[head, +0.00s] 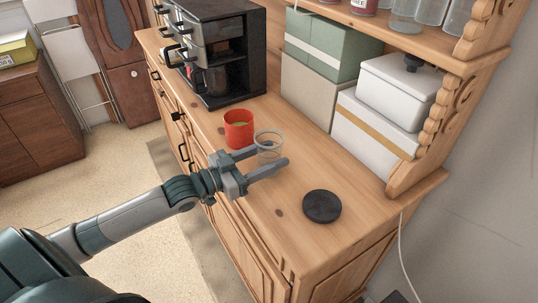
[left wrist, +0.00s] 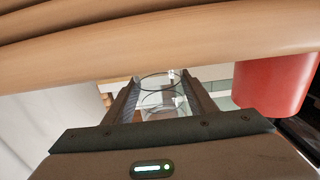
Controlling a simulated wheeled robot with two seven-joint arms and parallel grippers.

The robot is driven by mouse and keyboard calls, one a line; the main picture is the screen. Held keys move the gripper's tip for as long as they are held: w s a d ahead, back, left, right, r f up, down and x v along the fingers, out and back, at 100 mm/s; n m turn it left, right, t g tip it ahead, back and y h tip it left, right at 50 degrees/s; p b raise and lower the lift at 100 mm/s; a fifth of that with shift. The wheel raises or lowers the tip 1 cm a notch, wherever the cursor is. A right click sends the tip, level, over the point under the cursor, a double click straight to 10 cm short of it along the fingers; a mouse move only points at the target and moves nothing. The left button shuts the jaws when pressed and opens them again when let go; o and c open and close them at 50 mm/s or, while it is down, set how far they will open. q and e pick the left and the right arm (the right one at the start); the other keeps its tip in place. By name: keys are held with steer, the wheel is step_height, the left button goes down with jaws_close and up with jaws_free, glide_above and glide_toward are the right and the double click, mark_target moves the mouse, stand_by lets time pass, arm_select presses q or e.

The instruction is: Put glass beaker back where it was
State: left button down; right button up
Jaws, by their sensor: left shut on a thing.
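The glass beaker (head: 268,143) is clear and stands upright at the dresser top, right beside a red cup. My left gripper (head: 268,158) reaches in from the left with its two fingers around the beaker, shut on it. In the left wrist view the beaker (left wrist: 163,97) shows between the two fingers (left wrist: 163,100). I cannot tell whether the beaker's base touches the wood. My right gripper is not in view.
The red cup (head: 239,129) is close behind the beaker. A black round lid (head: 321,206) lies on the dresser top (head: 285,238) at the front right. A black coffee machine (head: 213,50) stands at the back. Boxes (head: 376,125) fill the right side under a shelf with glass jars (head: 406,14).

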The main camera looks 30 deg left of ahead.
arm_select(q)
steer(key=c, duration=1.2)
jaws_free()
steer(key=shift+f, duration=0.15)
steer(key=o, duration=0.4)
steer(key=shift+o, duration=0.2)
